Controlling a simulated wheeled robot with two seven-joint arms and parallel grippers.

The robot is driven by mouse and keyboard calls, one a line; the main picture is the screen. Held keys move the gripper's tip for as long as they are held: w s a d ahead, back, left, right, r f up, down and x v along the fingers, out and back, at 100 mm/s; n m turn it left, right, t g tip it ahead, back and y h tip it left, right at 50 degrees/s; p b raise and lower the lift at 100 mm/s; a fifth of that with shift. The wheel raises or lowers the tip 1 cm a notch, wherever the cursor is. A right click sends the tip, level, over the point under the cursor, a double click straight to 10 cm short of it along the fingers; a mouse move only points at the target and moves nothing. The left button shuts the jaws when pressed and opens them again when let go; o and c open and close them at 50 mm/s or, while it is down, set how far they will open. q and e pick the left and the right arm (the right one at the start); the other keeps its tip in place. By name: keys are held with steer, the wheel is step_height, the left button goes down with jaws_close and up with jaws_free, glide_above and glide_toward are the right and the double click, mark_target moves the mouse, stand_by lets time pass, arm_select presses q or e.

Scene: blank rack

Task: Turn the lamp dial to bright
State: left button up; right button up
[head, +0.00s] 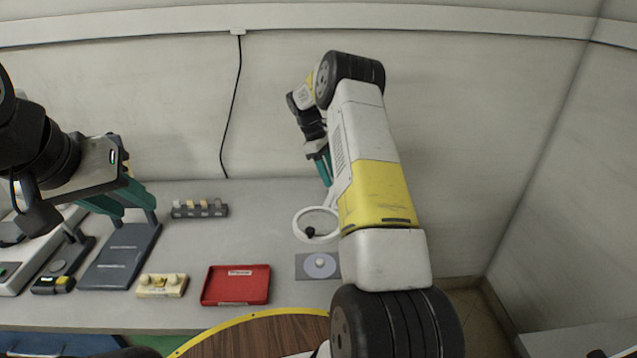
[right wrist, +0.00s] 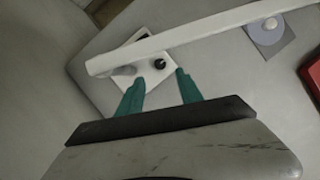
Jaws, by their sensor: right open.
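A white ring-shaped lamp (head: 297,231) stands at the right part of the table in the head view, partly hidden behind my right arm. A black knob (head: 310,232) shows through its ring. In the right wrist view the black knob (right wrist: 160,63) sits on a white plate (right wrist: 112,90), below a long white bar (right wrist: 200,34). My right gripper (right wrist: 160,76) is open and empty, with the knob seen beyond the gap between its fingertips. In the head view its teal fingers (head: 324,168) are above the back of the table. My left gripper (head: 122,208) hangs over the table's left side.
A grey plate with a pale disc and small knob (head: 320,264) lies in front of the ring. A red tray (head: 236,301), a beige box (head: 162,285), a dark panel (head: 122,257) and a rack (head: 199,209) stand further left. The table's middle is clear.

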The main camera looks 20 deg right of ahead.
steer(key=x, duration=0.7)
steer(key=shift+f, duration=0.3)
jaws_close()
